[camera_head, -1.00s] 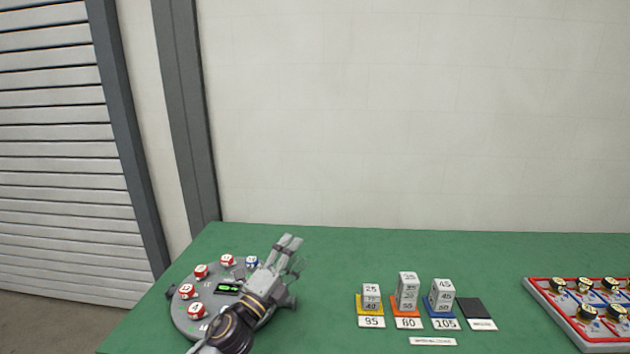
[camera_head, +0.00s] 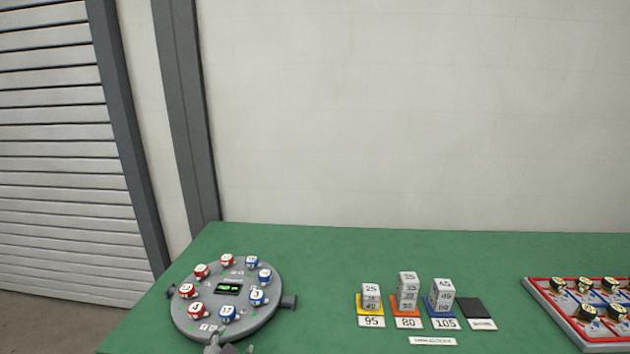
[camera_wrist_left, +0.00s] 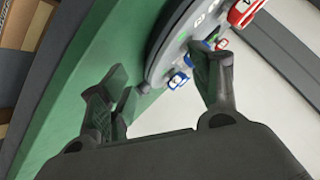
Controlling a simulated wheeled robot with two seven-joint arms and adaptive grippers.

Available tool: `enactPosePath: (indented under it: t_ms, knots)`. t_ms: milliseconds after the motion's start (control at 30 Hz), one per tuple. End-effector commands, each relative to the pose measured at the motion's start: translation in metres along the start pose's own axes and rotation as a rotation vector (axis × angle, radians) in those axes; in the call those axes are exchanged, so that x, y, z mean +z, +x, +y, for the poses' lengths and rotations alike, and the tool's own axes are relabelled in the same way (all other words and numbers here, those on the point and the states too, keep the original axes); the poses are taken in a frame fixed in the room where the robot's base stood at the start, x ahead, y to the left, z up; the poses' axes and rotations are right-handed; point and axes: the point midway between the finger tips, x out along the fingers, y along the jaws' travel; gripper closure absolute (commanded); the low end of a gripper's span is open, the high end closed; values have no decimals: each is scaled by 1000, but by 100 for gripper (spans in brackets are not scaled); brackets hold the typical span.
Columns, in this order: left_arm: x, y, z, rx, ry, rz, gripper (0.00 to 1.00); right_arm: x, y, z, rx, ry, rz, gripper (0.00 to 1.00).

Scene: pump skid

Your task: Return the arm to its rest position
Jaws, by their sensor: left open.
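My left gripper (camera_wrist_left: 165,95) is open and empty in the left wrist view, its fingers spread apart, with the green table and the grey round device beyond them. In the head view only a small grey part of my left arm shows at the bottom edge, in front of the device. The grey round device (camera_head: 206,322) stands on the left of the table, with red and blue numbered knobs around a lit green display (camera_head: 228,288). It also shows in the left wrist view (camera_wrist_left: 168,48). My right gripper is not in view.
Numbered grey blocks stand on a yellow pad (camera_head: 361,310), an orange pad (camera_head: 395,311) and a blue pad (camera_head: 430,311). A black pad (camera_head: 471,308) is bare. A red-edged tray (camera_head: 541,297) with several black-topped parts is at the right. The green table (camera_head: 325,260) is clear behind the blocks.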

Motion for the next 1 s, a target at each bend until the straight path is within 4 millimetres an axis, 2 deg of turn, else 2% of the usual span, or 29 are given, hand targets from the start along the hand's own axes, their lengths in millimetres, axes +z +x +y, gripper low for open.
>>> enactPosePath:
  t_ms: [33,200,400,600,900,967,1000]
  knots:
    - [17,-6,6,29,-40,-55,38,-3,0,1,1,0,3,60]
    - [69,-30,28,125,-161,-236,38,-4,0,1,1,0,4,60]
    - [110,-60,48,211,-259,-397,38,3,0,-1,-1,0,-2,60]
    - [134,-82,60,263,-315,-497,38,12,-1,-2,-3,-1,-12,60]
    - [157,-109,73,321,-370,-607,38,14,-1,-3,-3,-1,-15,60]
    - [161,-114,76,331,-380,-627,38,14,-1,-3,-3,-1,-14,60]
    - [163,-109,77,330,-377,-625,38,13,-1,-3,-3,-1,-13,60]
